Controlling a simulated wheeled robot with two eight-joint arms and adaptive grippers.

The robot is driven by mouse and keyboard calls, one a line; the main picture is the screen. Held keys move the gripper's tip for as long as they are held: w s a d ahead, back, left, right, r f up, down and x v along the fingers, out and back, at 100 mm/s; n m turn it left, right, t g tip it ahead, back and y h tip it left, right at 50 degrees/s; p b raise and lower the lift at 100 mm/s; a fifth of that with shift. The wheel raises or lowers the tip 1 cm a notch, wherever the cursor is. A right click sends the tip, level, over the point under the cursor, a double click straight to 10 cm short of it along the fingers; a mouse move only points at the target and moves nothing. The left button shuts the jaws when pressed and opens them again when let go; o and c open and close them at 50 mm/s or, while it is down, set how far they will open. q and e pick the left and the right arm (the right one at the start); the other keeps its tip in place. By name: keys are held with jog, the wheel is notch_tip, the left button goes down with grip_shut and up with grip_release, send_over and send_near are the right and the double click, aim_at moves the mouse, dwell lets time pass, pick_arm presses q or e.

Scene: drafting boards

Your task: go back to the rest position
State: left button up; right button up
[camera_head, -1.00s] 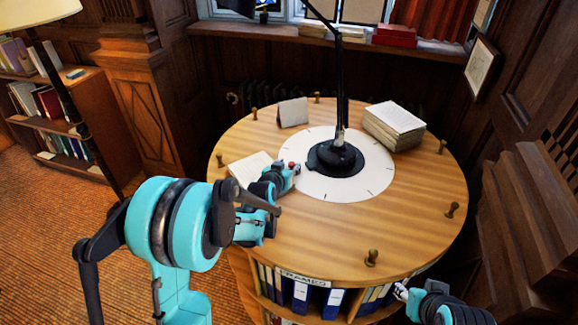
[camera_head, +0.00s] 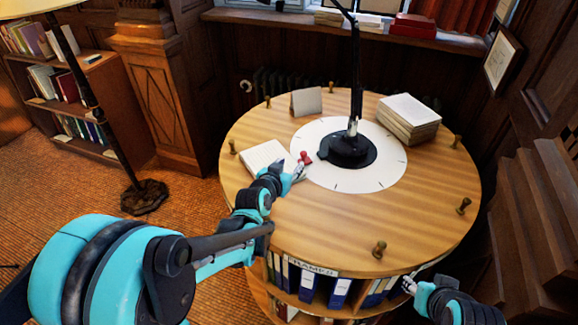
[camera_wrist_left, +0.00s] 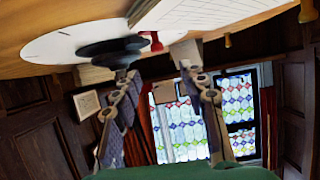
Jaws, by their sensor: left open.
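My left gripper (camera_head: 298,173) is over the left part of the round wooden table (camera_head: 300,218), close to a small red object (camera_head: 305,158). Its two fingers (camera_wrist_left: 160,95) stand apart with nothing between them in the left wrist view. The red object also shows in that view (camera_wrist_left: 152,41), beyond the fingers and at the edge of the white disc. My right gripper (camera_head: 408,286) shows at the lower right, beside the table's front edge. It is too small to tell whether it is open or shut.
A black lamp (camera_head: 346,148) stands on the white disc (camera_head: 385,178). Brass pegs (camera_head: 379,249) line the rim. A floor lamp base (camera_head: 145,197) stands at left.

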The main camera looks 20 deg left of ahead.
pick_arm(q)
jog(key=shift+s, duration=0.2)
dwell(0.4)
jog(key=s+d+g, duration=0.1)
jog(key=s, duration=0.3)
jog(key=s+d+g+b, duration=0.1)
jog(key=s, duration=0.3)
jog(key=s+d+g, duration=0.1)
jog(key=s, duration=0.3)
jog(key=shift+s+d+f+g, duration=0.3)
jog(key=shift+s+f, duration=0.05)
jog(key=s+f+g+b, duration=0.1)
jog(key=s+f+g, duration=0.2)
jog(key=s, duration=0.9)
jog(key=shift+a+f, duration=0.15)
